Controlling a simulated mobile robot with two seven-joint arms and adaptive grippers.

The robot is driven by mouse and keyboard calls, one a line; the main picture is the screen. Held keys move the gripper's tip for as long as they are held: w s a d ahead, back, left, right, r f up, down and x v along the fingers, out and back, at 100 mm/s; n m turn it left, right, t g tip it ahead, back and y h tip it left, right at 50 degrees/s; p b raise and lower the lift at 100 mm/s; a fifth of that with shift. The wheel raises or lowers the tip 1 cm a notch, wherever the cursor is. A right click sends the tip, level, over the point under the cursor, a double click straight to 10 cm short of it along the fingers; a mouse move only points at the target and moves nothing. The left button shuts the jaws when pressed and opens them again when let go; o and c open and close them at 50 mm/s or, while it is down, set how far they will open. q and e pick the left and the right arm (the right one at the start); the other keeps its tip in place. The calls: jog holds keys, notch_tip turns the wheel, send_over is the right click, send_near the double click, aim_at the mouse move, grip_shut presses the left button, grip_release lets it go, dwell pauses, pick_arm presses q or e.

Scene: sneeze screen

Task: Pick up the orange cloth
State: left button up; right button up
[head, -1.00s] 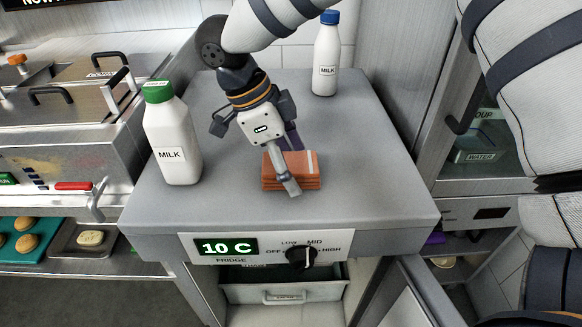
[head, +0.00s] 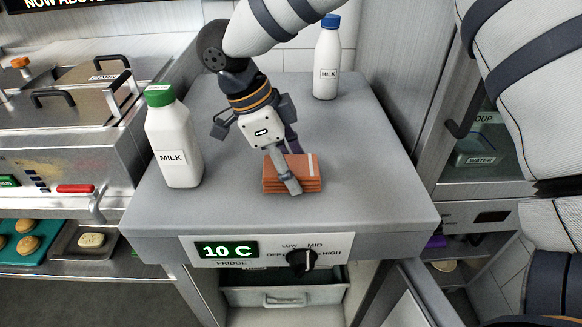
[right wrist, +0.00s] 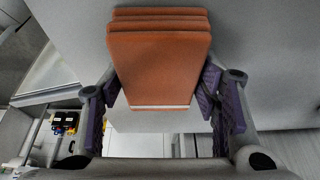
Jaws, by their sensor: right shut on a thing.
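The orange cloth (head: 308,174) is a folded, layered stack with a pale stripe, lying on the grey fridge top (head: 370,185). My right gripper (head: 291,168) reaches down over it from above, one finger across its near side and the other at its far side. In the right wrist view the cloth (right wrist: 158,65) sits between the purple finger pads (right wrist: 160,92), which press on its two sides. The gripper is shut on it. The cloth looks still at the level of the fridge top. My left gripper is not in view.
A green-capped milk bottle (head: 173,145) stands left of my right gripper. A blue-capped milk bottle (head: 327,62) stands at the back. The fridge's control panel (head: 270,248) with a dial is at the front edge. The right part of the top is clear.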

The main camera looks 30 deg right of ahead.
aim_at(299, 168)
jog(key=shift+s, duration=0.15)
jog(key=r, duration=0.4)
jog(key=shift+s+a+r, duration=0.15)
jog(key=shift+a+r, duration=0.1)
jog(key=shift+a, duration=0.15)
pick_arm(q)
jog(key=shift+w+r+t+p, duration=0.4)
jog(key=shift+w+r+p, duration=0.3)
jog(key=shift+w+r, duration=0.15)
pick_arm(e)
jog(key=s+a+r, duration=0.6)
jog(key=a+r, duration=0.2)
jog(key=a, duration=0.3)
jog(key=shift+s+a+r, duration=0.25)
jog(key=shift+r, duration=0.1)
